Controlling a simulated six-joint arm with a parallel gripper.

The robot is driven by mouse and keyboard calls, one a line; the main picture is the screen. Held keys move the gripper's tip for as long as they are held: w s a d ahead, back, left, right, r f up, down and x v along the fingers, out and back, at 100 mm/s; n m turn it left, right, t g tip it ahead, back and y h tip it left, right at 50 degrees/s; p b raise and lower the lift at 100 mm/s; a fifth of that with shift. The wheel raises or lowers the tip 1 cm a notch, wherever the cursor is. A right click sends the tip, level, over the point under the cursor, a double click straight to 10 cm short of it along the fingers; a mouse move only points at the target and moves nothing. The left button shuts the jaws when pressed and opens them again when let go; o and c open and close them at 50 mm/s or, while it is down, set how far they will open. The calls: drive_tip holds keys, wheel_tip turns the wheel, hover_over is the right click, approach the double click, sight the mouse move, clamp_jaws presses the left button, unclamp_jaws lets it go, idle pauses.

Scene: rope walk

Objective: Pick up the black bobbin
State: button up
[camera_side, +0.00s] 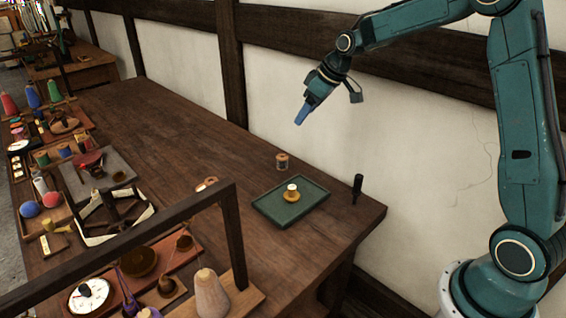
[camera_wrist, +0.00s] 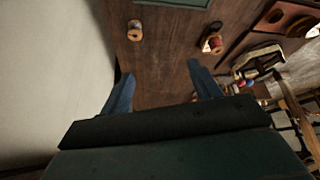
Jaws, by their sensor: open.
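A slim black upright piece, which looks like the black bobbin (camera_side: 357,188), stands near the right end of the wooden table, close to the wall-side edge. It does not show in the wrist view. My gripper (camera_side: 302,116) is high above the table, up and to the left of the black bobbin in the side view, pointing down and left. In the wrist view its two blue fingers are spread (camera_wrist: 160,78), with nothing between them but the table far below.
A green tray (camera_side: 266,207) holds a yellow-and-white piece (camera_side: 291,193). A copper-coloured spool (camera_side: 282,161) stands behind it and shows in the wrist view (camera_wrist: 134,31). A dark wooden frame (camera_side: 130,243) and cluttered trays fill the near side. The table's wall side is mostly clear.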

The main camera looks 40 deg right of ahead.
drive_tip(key=w+d+f+n, duration=0.1)
drive_tip(key=w+d+f, duration=0.5)
drive_tip(key=f, duration=0.5)
drive_tip(key=shift+w+f+y, duration=0.15)
drive_tip(key=shift+w+y, duration=0.15)
drive_tip(key=shift+w, duration=0.25)
drive_tip(key=shift+d+f, duration=0.1)
hover_over(282, 158)
drive_tip(key=s, duration=0.3)
drive_tip(key=shift+d+f, duration=0.15)
drive_tip(key=shift+f, duration=3.45)
drive_tip(key=shift+f, duration=0.1)
drive_tip(key=shift+x, duration=2.55)
drive_tip(key=shift+c, duration=0.4)
drive_tip(key=c, duration=1)
